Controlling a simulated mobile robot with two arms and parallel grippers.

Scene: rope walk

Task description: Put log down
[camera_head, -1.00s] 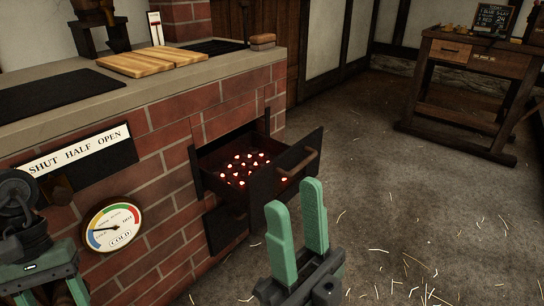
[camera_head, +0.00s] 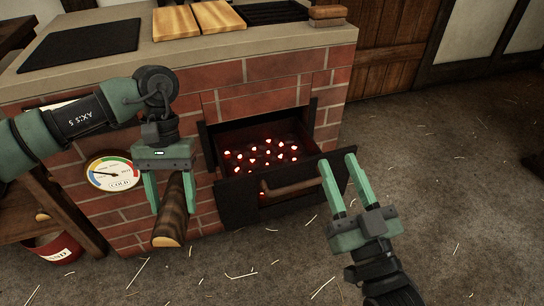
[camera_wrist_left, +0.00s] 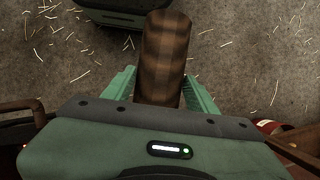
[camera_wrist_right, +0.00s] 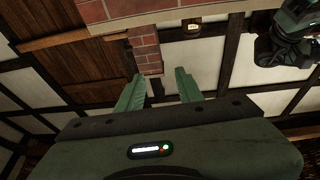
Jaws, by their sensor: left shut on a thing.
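A brown log with a pale cut end (camera_head: 172,215) is held between the fingers of my left gripper (camera_head: 170,193), in front of the brick stove and left of its open drawer. The log also shows in the left wrist view (camera_wrist_left: 164,55), with the green fingers on both sides of it. The log hangs clear of the floor. My right gripper (camera_head: 347,183) is open and empty, near the right end of the drawer front; its spread fingers show in the right wrist view (camera_wrist_right: 160,90).
The open drawer (camera_head: 235,200) holds glowing embers (camera_head: 265,153) and has a wooden handle (camera_head: 290,188). The brick stove (camera_head: 240,80) carries a dial (camera_head: 112,172) reading toward cold. A red bucket (camera_head: 55,247) stands under a wooden bench (camera_head: 85,230) at left. The straw-strewn floor (camera_head: 440,200) is open at right.

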